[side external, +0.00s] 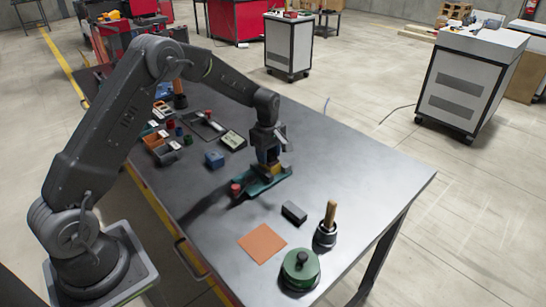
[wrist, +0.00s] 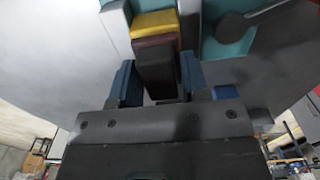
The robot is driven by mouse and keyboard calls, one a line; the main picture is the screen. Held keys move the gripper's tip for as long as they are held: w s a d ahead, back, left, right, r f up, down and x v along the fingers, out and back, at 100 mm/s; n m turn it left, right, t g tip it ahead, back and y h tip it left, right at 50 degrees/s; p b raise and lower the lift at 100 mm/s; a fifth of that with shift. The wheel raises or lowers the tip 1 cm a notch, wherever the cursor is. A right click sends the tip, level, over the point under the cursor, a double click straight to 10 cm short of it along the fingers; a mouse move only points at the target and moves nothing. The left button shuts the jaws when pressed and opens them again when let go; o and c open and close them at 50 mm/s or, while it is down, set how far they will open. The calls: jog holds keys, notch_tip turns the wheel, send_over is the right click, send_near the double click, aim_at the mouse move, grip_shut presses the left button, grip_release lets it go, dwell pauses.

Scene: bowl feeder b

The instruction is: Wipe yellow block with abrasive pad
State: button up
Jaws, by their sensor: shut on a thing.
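My gripper (wrist: 158,82) is shut on a dark block with a maroon face, which looks like the abrasive pad (wrist: 157,60). The yellow block (wrist: 155,22) is right beside the pad's maroon end in the wrist view. The two appear to meet, but I cannot tell whether they touch. The yellow block sits in a teal fixture (wrist: 232,40). In the side view my gripper (side external: 268,158) points down over the teal fixture (side external: 258,184), and a little of the yellow block (side external: 277,170) shows below it. The pad is mostly hidden there.
An orange square mat (side external: 262,243), a black block (side external: 294,212), a green-lidded pot (side external: 300,270) and a wooden-handled tool in a cup (side external: 326,234) stand on the near tabletop. The table's right side is clear.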

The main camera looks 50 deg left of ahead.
jog(key=shift+a, duration=1.2)
jog(key=shift+d+r, duration=0.1)
jog(key=shift+r, duration=4.05)
